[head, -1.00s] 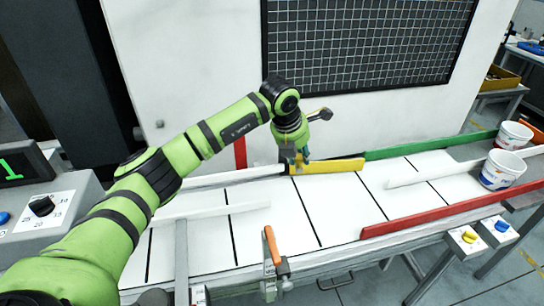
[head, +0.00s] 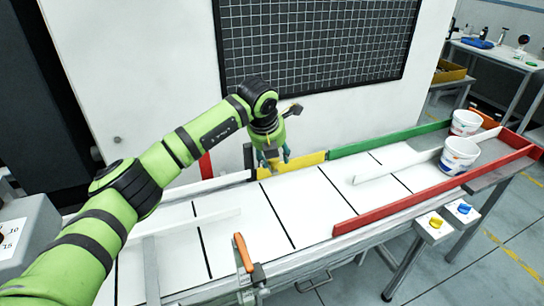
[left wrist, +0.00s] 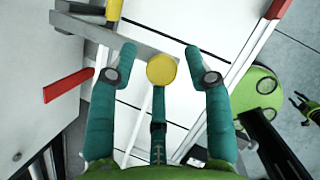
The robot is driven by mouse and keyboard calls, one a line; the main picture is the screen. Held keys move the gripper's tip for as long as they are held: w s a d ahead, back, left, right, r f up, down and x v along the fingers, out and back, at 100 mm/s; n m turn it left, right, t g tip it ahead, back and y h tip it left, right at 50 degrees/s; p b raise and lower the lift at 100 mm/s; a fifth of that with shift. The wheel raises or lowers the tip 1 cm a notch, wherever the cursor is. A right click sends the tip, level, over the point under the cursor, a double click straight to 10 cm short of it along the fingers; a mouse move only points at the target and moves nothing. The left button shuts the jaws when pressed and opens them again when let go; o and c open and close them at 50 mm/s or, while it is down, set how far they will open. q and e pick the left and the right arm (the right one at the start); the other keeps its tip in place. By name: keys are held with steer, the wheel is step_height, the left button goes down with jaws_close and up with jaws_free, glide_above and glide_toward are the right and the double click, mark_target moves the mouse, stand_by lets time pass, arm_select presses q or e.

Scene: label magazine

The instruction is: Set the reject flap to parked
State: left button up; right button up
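The reject flap appears to be the yellow bar (head: 305,161) on the far side of the white conveyor. It lies roughly in line between the white rail and the green rail. Part of it shows in the left wrist view (left wrist: 113,10). My left gripper (head: 274,160) is at the bar's left end, pointing down. In the left wrist view its teal fingers (left wrist: 160,58) are spread apart. A yellow disc (left wrist: 161,70) shows between them, apart from both; I cannot tell what it belongs to. Small dark claws (left wrist: 304,108) at the right may be my right gripper.
A green rail (head: 385,140) continues right of the yellow bar. A red rail (head: 420,202) runs along the near side. Two white buckets (head: 458,155) stand at the right end. An orange-handled lever (head: 243,253) stands at the near edge. The machine wall (head: 150,60) rises behind.

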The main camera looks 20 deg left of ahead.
arm_select(q)
steer(key=shift+f, duration=0.2)
steer(key=v, duration=1.2)
